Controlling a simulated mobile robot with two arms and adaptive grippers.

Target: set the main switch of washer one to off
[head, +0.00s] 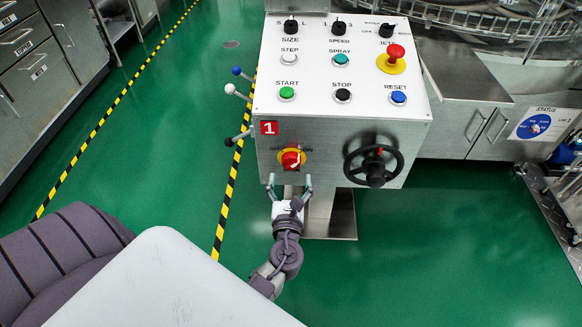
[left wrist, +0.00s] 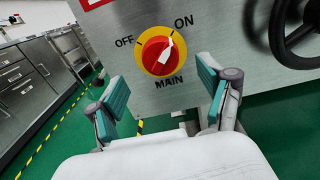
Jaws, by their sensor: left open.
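The main switch is a round red knob on a yellow plate (head: 291,159), low on the front of the washer one control box (head: 330,128), under a red "1" label (head: 269,128). In the left wrist view the main switch (left wrist: 156,52) has OFF at its upper left, ON at its upper right and MAIN below. Its white pointer tilts up and right, toward ON. My left gripper (head: 290,182) is just below and in front of the switch. In the left wrist view my left gripper (left wrist: 162,88) has its fingers spread wide, with nothing between them. My right gripper is out of view.
A black handwheel (head: 374,166) sticks out to the right of the switch. Several ball-ended levers (head: 236,71) stand off the box's left side. A red emergency button (head: 395,52) and other buttons are on top. Green floor is clear to the left and right.

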